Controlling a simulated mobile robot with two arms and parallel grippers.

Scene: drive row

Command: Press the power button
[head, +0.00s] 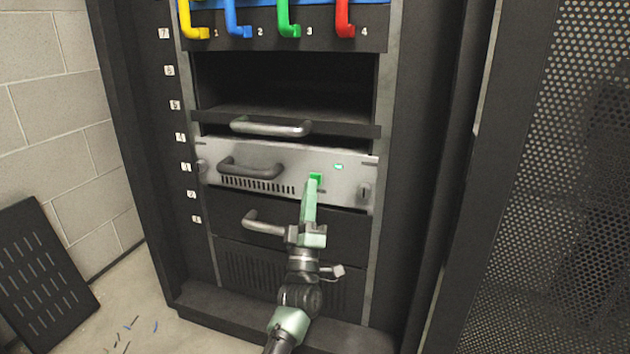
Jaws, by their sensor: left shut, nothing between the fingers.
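The power button (316,177) is a small green square on the right part of the grey unit's front panel (222,158) in the rack. My left gripper (313,187) is shut and empty, its pale green fingers pointing up the picture at the button. The fingertips overlap the button's lower edge; I cannot tell whether they touch it or stop just short. A small green light (338,166) glows to the right of and above the button. My right gripper is not in the view.
The grey unit has a dark handle (250,170) and a keylock (364,191). A shelf handle (271,127) is above, a drawer handle (264,224) below. A perforated door (560,200) stands open at right; a slotted panel (45,270) leans at left.

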